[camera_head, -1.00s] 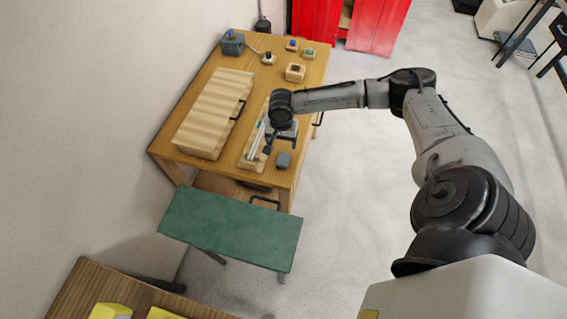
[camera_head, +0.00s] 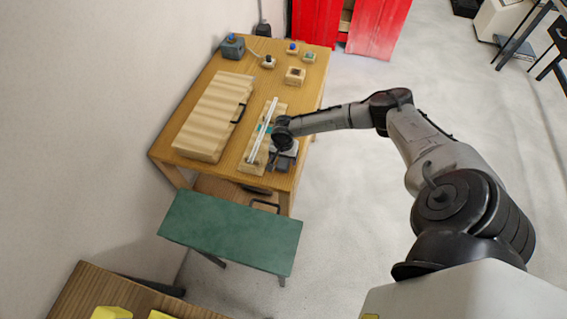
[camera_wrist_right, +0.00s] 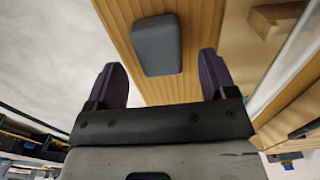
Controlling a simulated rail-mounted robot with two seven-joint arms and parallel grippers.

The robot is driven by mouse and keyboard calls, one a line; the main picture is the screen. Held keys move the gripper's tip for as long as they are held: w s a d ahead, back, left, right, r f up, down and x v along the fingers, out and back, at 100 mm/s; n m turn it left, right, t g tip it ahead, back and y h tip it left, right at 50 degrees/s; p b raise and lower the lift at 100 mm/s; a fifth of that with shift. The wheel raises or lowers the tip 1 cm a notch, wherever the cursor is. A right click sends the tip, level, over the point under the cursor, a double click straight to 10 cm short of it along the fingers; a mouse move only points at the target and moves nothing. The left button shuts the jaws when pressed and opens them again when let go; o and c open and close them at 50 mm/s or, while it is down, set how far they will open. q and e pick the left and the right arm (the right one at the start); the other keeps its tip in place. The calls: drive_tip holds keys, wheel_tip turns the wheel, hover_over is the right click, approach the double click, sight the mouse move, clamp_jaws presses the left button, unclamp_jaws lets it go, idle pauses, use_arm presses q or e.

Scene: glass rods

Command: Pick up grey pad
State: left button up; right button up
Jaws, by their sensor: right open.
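The grey pad (camera_wrist_right: 157,46) is a small block with rounded edges lying on the wooden table. In the right wrist view it lies just beyond and between the fingertips. In the head view the pad (camera_head: 285,163) is mostly hidden under my right gripper (camera_head: 277,160), so the gap between them is hard to judge there. My right gripper (camera_wrist_right: 164,78) is open, its two dark fingers spread wide with nothing between them. My left gripper is not in view.
A wooden holder (camera_head: 252,160) with glass rods (camera_head: 263,128) lies left of my right gripper. A large wooden box (camera_head: 214,112) with a black handle is further left. Small blocks stand at the table's back. A green-topped stool (camera_head: 230,229) is in front.

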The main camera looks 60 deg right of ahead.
drive_tip(key=shift+f, duration=1.3)
drive_tip(key=c, duration=1)
